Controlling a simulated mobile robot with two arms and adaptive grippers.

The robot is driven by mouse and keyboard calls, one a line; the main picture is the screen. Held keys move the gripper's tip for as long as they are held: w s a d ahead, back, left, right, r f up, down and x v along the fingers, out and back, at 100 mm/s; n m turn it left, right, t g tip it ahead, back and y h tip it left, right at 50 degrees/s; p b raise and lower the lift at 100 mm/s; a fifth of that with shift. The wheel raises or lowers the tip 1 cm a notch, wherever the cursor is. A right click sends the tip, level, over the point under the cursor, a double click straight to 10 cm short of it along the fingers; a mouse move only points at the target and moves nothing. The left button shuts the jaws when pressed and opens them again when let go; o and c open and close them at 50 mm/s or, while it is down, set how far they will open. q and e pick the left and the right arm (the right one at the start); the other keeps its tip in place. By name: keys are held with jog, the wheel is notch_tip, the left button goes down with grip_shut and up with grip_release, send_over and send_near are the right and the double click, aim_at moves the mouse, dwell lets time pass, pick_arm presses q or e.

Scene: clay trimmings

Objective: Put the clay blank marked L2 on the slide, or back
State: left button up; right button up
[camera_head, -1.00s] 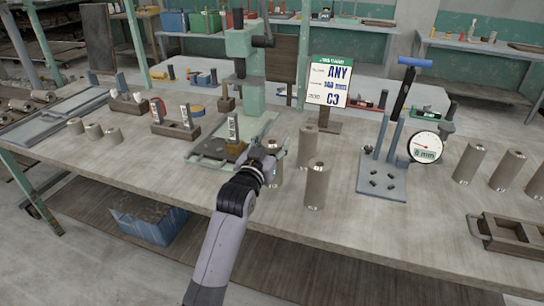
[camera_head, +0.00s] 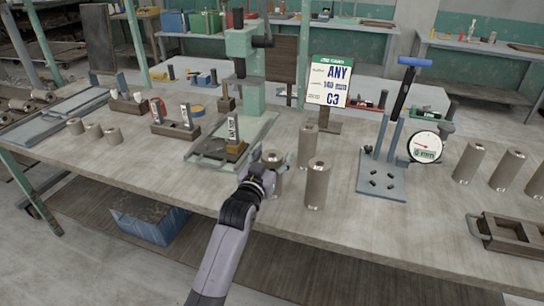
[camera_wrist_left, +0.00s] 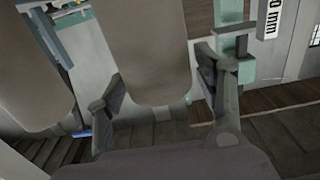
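Several brown-grey cylindrical clay blanks stand on the bench; no L2 mark is legible. My left gripper (camera_head: 268,174) is at the blank (camera_head: 272,159) just right of the press base. In the left wrist view, the two fingers of the gripper (camera_wrist_left: 162,88) stand apart on either side of a blank (camera_wrist_left: 150,45), with a small gap at the right finger. Two other blanks stand close by, one behind (camera_head: 308,146) and one to the right (camera_head: 316,185). A green plate, which looks like the slide (camera_head: 205,151), bears an ochre block under the press. My right gripper is out of view.
A grey stand (camera_head: 382,185) with a blue-handled lever and a round dial (camera_head: 425,147) is right of the blanks. A sign (camera_head: 330,82) stands behind. More blanks (camera_head: 468,162) and a brown tray (camera_head: 510,237) are at the right. The bench front is clear.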

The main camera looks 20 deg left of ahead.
pick_arm(q)
jog(key=shift+o, duration=0.3)
jog(key=shift+s+r, duration=0.1)
jog(key=shift+r, duration=0.05)
jog(key=s, duration=1.2)
jog(key=shift+a+b, duration=0.2)
jog(key=shift+b, duration=0.15)
